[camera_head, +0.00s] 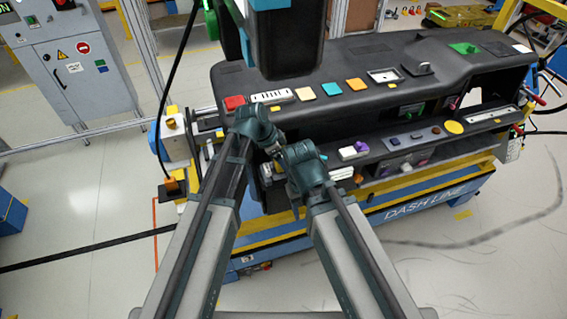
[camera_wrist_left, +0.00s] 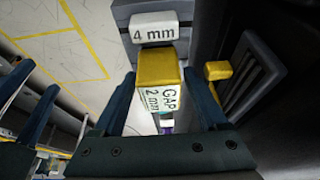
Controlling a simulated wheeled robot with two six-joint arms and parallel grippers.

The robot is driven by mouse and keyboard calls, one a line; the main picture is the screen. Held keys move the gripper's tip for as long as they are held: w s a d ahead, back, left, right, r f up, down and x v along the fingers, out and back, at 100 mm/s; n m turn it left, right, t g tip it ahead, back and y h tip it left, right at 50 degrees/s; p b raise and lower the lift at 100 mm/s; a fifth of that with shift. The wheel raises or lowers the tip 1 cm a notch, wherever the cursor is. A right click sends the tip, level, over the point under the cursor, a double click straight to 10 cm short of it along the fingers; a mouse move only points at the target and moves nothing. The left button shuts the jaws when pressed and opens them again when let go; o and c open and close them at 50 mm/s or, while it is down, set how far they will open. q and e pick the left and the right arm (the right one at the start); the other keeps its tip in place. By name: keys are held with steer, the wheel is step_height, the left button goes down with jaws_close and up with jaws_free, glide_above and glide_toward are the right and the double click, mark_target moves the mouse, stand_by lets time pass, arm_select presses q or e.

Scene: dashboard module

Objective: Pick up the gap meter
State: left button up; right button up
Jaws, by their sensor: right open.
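The gap meter (camera_wrist_left: 158,78), a yellow block with a white label reading "GAP 2 mm", is between the two fingers of my left gripper (camera_wrist_left: 160,72) in the left wrist view. A finger stands close along each side of it; I cannot tell if both touch it. In the head view my left wrist (camera_head: 253,124) is at the left end of the dashboard and hides the meter. My right gripper (camera_head: 297,204) is open, just right of it, in front of the dashboard's lower face, with no object seen between its fingers.
A white "4 mm" block (camera_wrist_left: 154,28) sits just beyond the meter, and a small yellow part (camera_wrist_left: 217,70) is to the right. The black dashboard (camera_head: 345,60) carries a red block (camera_head: 234,102) and several coloured blocks. Open floor (camera_head: 450,265) lies at lower right.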

arm_select(q)
jaws_close()
steer(key=shift+r, duration=0.1)
